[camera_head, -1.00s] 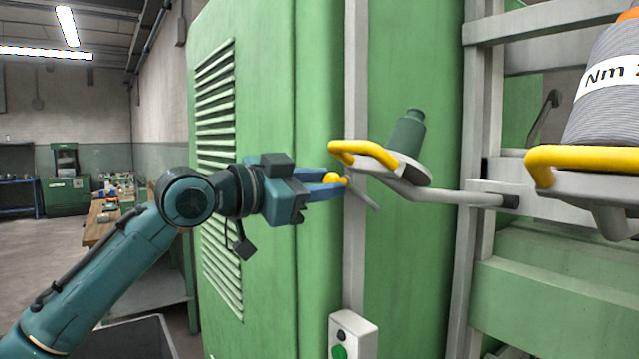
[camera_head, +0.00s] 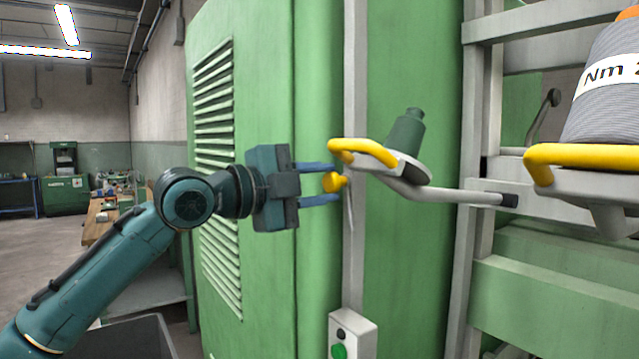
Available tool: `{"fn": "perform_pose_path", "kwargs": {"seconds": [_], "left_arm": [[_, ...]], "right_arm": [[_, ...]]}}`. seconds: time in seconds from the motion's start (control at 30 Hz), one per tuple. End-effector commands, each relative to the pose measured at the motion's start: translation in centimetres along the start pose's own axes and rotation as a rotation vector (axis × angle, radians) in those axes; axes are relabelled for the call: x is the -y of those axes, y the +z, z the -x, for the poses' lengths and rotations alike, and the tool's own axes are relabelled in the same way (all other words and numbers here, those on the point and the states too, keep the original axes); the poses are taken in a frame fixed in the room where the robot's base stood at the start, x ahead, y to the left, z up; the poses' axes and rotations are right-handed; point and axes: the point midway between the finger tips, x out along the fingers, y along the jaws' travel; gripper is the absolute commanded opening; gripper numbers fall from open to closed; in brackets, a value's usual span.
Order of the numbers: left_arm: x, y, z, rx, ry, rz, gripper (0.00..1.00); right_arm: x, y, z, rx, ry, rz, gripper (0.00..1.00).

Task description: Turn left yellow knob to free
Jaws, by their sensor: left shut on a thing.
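The left yellow knob (camera_head: 331,182) is small and round and sits at the grey upright post, below a bracket with a yellow loop handle (camera_head: 362,150). My left gripper (camera_head: 328,183) comes in from the left and is shut on this knob. One blue finger lies above the knob and one below it, and part of the knob shows between them. The knob's mount behind it is partly hidden. My right gripper is not in view.
A dark green bobbin (camera_head: 405,133) stands on the bracket just right of the knob. A yarn spool (camera_head: 606,95) stands above another yellow handle (camera_head: 585,156) at the far right. A green cabinet (camera_head: 265,60) is behind my gripper. A switch box (camera_head: 352,335) is below.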

Motion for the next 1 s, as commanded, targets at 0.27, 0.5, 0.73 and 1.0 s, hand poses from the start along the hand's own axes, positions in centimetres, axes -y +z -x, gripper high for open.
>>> {"fn": "perform_pose_path", "kwargs": {"seconds": [0.27, 0.5, 0.73, 1.0], "left_arm": [[-0.04, -0.04, 0.01, -0.001, 0.001, -0.163, 0.08], [-0.09, -0.04, 0.0, -0.001, 0.001, -0.23, 0.08], [-0.11, -0.04, -0.01, -0.001, 0.001, -0.248, 0.08], [-0.11, -0.03, -0.01, -0.001, 0.001, -0.247, 0.08]], "right_arm": [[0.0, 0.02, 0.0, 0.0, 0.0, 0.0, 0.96], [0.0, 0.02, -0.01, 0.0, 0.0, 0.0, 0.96], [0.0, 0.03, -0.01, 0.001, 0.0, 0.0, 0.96], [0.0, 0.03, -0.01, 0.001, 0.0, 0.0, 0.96]]}}
